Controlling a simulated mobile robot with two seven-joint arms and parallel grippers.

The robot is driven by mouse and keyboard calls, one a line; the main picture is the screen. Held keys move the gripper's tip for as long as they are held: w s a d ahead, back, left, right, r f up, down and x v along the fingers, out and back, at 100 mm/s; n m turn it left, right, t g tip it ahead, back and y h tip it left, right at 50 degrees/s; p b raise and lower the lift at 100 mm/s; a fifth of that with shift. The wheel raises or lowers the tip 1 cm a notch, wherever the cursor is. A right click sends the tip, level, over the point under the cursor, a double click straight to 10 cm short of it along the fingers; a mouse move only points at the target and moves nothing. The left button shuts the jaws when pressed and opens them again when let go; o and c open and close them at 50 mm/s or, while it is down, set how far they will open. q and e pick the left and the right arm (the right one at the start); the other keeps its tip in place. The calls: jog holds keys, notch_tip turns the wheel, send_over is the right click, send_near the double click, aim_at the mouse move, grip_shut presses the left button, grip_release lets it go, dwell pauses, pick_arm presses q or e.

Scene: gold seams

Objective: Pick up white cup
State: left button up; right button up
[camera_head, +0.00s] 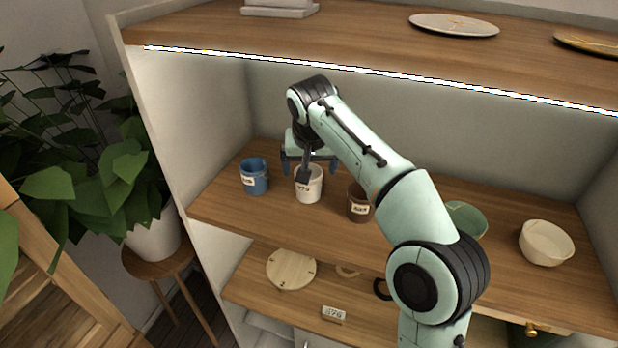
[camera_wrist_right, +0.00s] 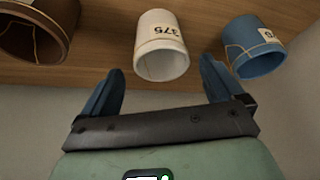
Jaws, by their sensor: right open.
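The white cup (camera_head: 314,190) stands upright on the middle shelf, between a blue cup and a brown cup. My right gripper (camera_head: 308,168) is at the cup, and its dark parts hide some of the cup's upper part in the head view. In the right wrist view the white cup (camera_wrist_right: 162,55), labelled 375, lies just beyond the fingertips of my open right gripper (camera_wrist_right: 158,72), roughly centred between them. No contact with the cup shows there. My left gripper is not in view.
The blue cup (camera_head: 254,178) stands close on the left and the brown cup (camera_head: 358,207) close on the right. A green bowl (camera_head: 467,220) and a cream bowl (camera_head: 546,245) are further right. The upper shelf (camera_head: 370,45) overhangs behind my arm.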

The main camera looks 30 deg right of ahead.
aim_at(310, 193)
notch_tip(310, 193, down, 2)
jog(key=shift+w, duration=0.1)
jog(key=x, duration=0.3)
jog(key=shift+f+b, duration=0.3)
jog(key=shift+f, duration=0.1)
jog(key=shift+w+d+f, duration=0.1)
jog(key=shift+w+f, duration=0.15)
jog(key=shift+f, duration=0.2)
jog(key=c, duration=1.1)
